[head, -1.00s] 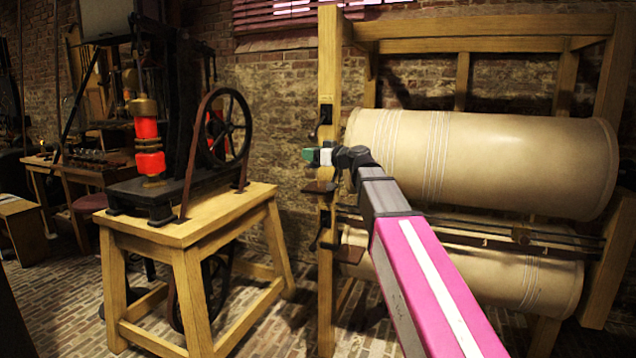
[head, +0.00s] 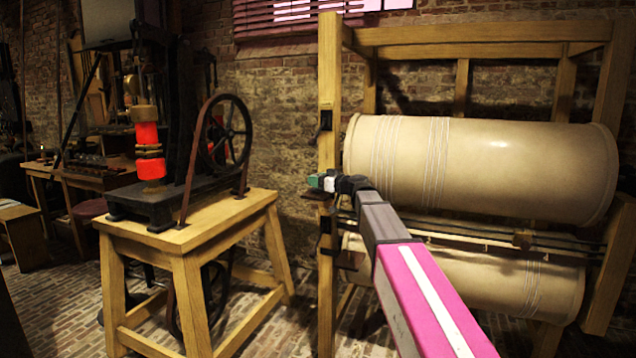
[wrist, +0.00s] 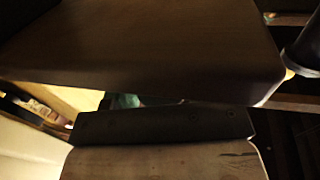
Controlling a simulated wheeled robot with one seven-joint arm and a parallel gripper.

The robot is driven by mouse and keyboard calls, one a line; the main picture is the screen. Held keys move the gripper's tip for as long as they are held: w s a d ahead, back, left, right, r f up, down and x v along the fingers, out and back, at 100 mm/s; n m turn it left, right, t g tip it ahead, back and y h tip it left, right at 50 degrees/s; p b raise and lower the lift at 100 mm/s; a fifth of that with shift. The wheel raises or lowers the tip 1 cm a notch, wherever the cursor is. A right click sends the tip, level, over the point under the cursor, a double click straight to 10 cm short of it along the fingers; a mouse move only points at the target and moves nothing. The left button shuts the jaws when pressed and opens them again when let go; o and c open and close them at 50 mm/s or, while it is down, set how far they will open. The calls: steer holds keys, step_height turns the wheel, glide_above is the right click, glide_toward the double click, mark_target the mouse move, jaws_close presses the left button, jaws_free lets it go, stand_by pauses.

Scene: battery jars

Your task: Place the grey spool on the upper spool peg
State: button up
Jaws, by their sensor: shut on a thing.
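My gripper (head: 322,183) is at the left upright of the wooden frame, just above the small dark upper shelf on that post. It is shut on the grey spool, which is too small and dark to make out clearly. A green and pale part shows at the arm's end. In the wrist view, a large brown board fills the top and a dark grey bar (wrist: 160,124) crosses below it; the spool cannot be told apart there. The upper spool peg cannot be made out clearly; a black bracket (head: 325,121) sits higher on the post.
Two large cream drums, upper (head: 480,165) and lower (head: 500,285), lie in the wooden frame (head: 329,80) right of the gripper. A wooden stand (head: 190,230) with a black wheel machine (head: 227,132) is at the left. Open air lies between the stand and frame.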

steer(key=shift+f, duration=0.25)
steer(key=o, duration=0.9)
steer(key=shift+f, duration=0.1)
